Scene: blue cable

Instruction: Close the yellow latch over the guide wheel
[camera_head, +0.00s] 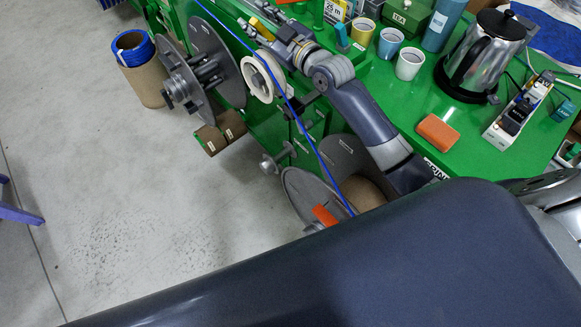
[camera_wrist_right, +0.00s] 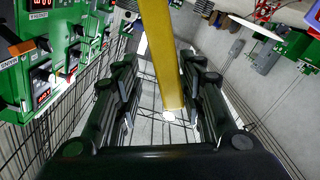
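The white guide wheel (camera_head: 262,77) is mounted at the edge of the green machine in the head view. The blue cable (camera_head: 297,117) runs past it on a long slant. My right gripper (camera_head: 262,24) is above the wheel, at the machine's edge. In the right wrist view, the yellow latch (camera_wrist_right: 163,55) is a long bar reaching down between the two open fingers of this gripper (camera_wrist_right: 163,95). I see gaps on both sides of the bar, so the fingers do not look closed on it. My left gripper is out of view.
Cups (camera_head: 409,64), a steel kettle (camera_head: 484,52), an orange block (camera_head: 438,132) and a power strip (camera_head: 516,107) stand on the green top (camera_head: 400,100). A grey reel (camera_head: 213,62) is left of the wheel. The floor (camera_head: 120,210) at left is mostly clear.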

